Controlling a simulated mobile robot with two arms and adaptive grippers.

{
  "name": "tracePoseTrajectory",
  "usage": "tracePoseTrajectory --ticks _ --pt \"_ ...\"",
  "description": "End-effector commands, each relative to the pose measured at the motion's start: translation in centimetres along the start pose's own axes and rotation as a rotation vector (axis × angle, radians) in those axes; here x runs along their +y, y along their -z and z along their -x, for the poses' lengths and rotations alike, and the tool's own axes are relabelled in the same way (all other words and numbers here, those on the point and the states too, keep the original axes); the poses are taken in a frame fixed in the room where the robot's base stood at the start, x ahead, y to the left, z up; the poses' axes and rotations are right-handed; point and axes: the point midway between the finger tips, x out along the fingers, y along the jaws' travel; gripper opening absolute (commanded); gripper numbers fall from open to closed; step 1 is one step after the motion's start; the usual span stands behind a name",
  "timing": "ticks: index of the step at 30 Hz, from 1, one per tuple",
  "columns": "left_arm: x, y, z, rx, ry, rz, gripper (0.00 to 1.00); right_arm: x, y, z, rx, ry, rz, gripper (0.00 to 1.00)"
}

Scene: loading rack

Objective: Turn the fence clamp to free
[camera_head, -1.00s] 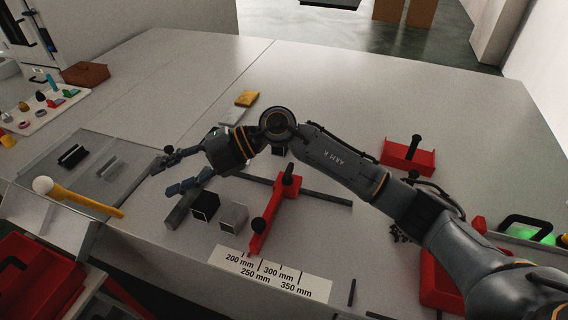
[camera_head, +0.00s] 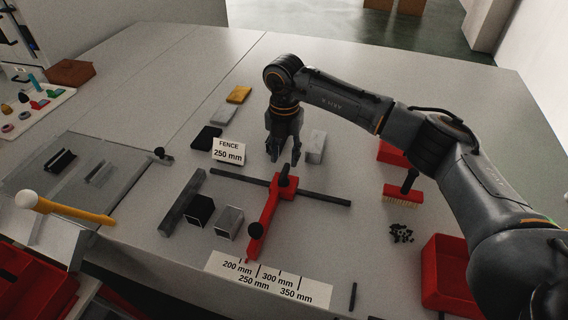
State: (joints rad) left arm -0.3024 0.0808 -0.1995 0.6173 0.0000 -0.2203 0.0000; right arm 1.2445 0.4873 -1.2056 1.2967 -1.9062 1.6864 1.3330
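The red fence (camera_head: 266,212) lies across a dark rail (camera_head: 321,199) on the table. A black lever (camera_head: 284,174) stands at its far end and a round black knob (camera_head: 255,231) at its near end. I cannot tell which is the clamp or how it is set. My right gripper (camera_head: 284,158) points down just behind the far lever, fingers apart with nothing visible between them. Contact with the lever cannot be made out. My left gripper is out of view.
A scale strip (camera_head: 231,277) marked 200 to 350 mm lies at the near edge. A sign (camera_head: 228,151) reads FENCE 250 mm. Two small square tubes (camera_head: 229,222) stand left of the fence. A grey block (camera_head: 315,147) is right of the gripper. A brush (camera_head: 403,193) and red bin (camera_head: 449,272) are farther right.

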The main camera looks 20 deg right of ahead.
Motion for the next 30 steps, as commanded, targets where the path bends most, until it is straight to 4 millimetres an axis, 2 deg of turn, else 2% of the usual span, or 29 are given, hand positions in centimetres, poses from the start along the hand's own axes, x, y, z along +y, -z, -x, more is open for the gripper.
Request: tracePoseTrajectory --ticks 3,9,13,21,27,30 --pt "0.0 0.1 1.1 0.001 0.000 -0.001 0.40 0.0 0.1 -2.2 0.004 0.003 0.000 0.38" --pt "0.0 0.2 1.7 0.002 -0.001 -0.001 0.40 0.0 0.1 -4.7 0.002 0.000 0.001 0.38" --pt "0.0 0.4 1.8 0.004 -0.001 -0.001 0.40 0.1 0.1 -5.4 0.001 -0.001 0.001 0.38" --pt "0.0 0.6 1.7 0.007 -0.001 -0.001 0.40 0.1 0.1 -5.5 0.000 -0.001 0.002 0.38" --pt "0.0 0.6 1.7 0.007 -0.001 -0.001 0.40 0.1 0.1 -5.5 0.000 -0.002 0.002 0.00" --pt "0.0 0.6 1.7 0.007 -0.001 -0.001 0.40 0.1 0.1 -5.5 0.000 -0.002 0.002 0.00"
